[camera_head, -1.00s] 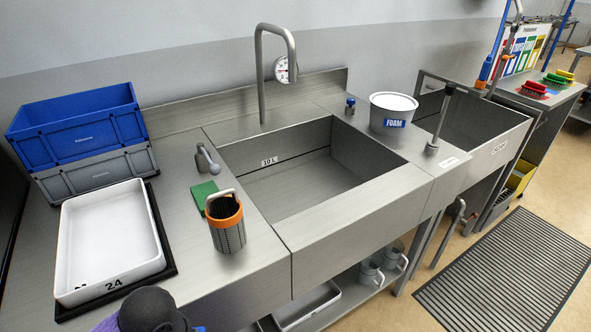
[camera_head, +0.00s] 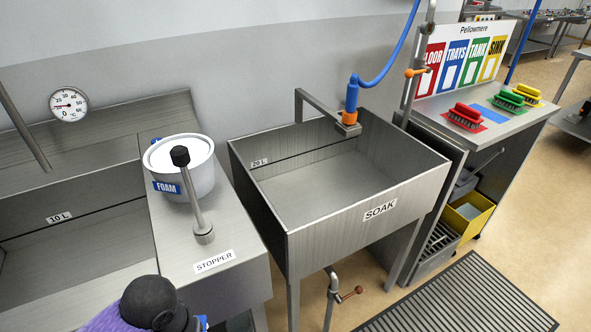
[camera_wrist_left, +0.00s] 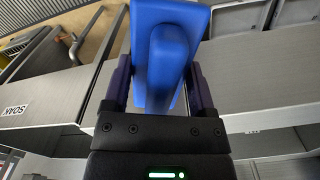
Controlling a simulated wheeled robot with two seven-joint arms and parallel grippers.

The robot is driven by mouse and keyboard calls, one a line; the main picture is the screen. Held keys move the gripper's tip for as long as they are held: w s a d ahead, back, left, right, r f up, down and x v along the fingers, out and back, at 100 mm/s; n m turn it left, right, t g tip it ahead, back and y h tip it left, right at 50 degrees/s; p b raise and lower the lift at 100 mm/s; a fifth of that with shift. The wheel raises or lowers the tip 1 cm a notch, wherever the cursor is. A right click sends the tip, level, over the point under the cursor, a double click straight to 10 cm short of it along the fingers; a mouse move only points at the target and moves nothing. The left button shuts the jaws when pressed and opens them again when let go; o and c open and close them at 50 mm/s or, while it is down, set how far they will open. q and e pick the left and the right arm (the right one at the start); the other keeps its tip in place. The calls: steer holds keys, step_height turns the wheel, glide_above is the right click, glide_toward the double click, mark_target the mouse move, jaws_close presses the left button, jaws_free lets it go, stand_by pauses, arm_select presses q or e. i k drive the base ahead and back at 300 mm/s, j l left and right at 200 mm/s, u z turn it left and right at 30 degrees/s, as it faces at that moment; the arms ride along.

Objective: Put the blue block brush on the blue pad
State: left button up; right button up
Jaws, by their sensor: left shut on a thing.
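The blue block brush (camera_wrist_left: 168,60) is in my left gripper (camera_wrist_left: 160,88), its dark fingers closed on both sides of it in the left wrist view. Its bristles are not visible there. In the head view only my dark arm part and a small bit of blue show at the bottom edge. The blue pad (camera_head: 488,113) lies bare on the steel side bench at the right, well away from the gripper. It is between a red brush (camera_head: 466,116) on a red pad and a green brush (camera_head: 506,100). My right gripper is not in view.
The soak sink (camera_head: 345,200) and a white foam tub (camera_head: 180,168) stand between my left arm and the bench (camera_head: 500,135). A stopper post (camera_head: 195,205) rises beside the tub. A yellow brush (camera_head: 527,93) sits at the bench's far end. A floor mat (camera_head: 460,300) lies in front.

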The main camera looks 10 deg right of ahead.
mark_target(486, 113)
steer(key=i+l, duration=0.1)
steer(key=l, duration=0.45)
steer(key=i+l, duration=0.15)
steer(key=l, duration=0.35)
steer(key=i+l, duration=0.1)
steer(key=l, duration=0.45)
steer(key=i+l, duration=0.1)
steer(key=l, duration=0.4)
steer(key=i+l+u, duration=0.1)
steer(key=l, duration=0.45)
steer(key=i+l, duration=0.1)
steer(key=l, duration=0.45)
steer(key=i+l, duration=0.1)
steer(key=l, duration=0.4)
steer(key=i+l, duration=0.1)
steer(key=l, duration=0.45)
